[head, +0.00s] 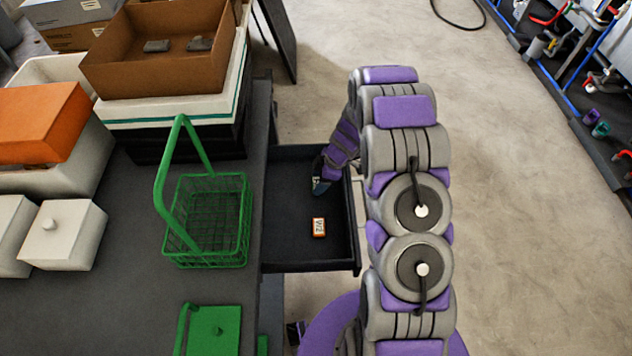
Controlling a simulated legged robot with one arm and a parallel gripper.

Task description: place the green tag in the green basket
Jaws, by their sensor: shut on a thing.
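The green basket (246,222) is a wire basket with a tall hoop handle. It stands on the dark bench top, left of an open black drawer (300,262). My gripper (321,184) is low over the back right of the drawer. It is shut on a small dark blue-green piece with a pale label, which looks like the green tag (319,188). The jaws and arm hide much of it. Whether it touches the drawer floor I cannot tell.
An orange tag (319,227) lies in the drawer. A green lid (213,330) with a handle is in front of the basket. A brown box (160,75) stands behind, and pale lidded tanks (65,235) stand left. Open floor lies right of my arm.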

